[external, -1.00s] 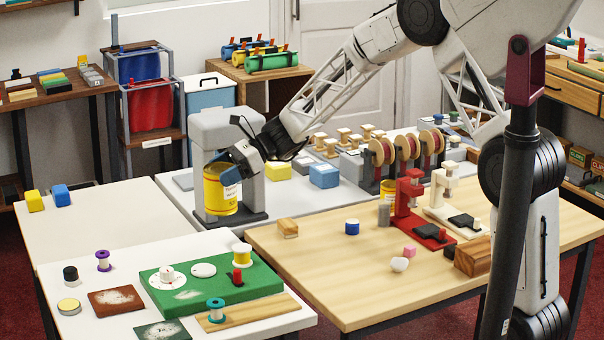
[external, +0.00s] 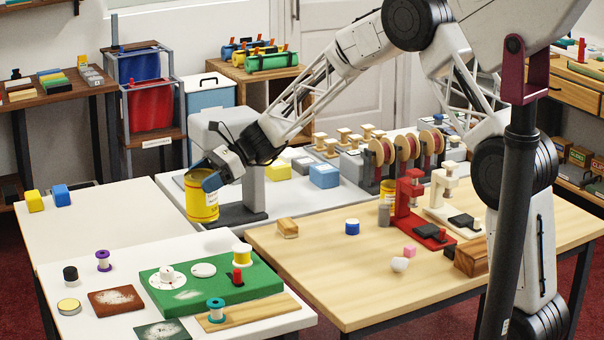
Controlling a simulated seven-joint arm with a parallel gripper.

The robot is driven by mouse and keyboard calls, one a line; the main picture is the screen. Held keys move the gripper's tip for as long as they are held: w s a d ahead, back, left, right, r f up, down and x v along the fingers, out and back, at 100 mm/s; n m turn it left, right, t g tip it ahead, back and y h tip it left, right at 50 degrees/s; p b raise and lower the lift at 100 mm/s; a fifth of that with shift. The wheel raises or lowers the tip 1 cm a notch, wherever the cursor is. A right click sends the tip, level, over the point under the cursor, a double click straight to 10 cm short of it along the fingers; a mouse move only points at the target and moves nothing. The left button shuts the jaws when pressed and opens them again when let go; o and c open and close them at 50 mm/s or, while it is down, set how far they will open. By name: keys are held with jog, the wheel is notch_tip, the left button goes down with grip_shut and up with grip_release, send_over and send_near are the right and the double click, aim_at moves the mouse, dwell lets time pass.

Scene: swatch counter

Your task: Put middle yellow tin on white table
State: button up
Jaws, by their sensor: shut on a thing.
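My gripper (external: 208,181) is shut on a yellow tin (external: 202,202) with a printed label, holding it upright by its upper part. The tin is at the left of the grey stand machine (external: 254,195), near the edge of the pale grey back table (external: 276,208). I cannot tell whether its base is clear of the surface. Another yellow tin (external: 387,190) stands partly hidden behind the red press. A white table (external: 110,272) is at front left, and a cream-topped table (external: 105,213) lies behind it.
The white table carries a green board (external: 212,284), a purple spool (external: 103,261), a brown pad (external: 117,302) and other small items. The cream table is mostly bare, with yellow (external: 34,201) and blue blocks (external: 61,195) at its far left. A red press (external: 411,207) stands on the wooden table.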

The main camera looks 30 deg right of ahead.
aim_at(206, 209)
jog(key=shift+f, duration=2.35)
jog(key=shift+f, duration=0.1)
jog(key=shift+f, duration=1.75)
jog(key=shift+f, duration=0.1)
jog(key=o, duration=1.1)
jog(key=shift+f, duration=0.1)
jog(key=shift+d+r, duration=0.15)
jog(key=shift+r, duration=0.05)
jog(key=v, duration=1.1)
jog(key=shift+d+r, duration=0.1)
jog(key=shift+d, duration=0.25)
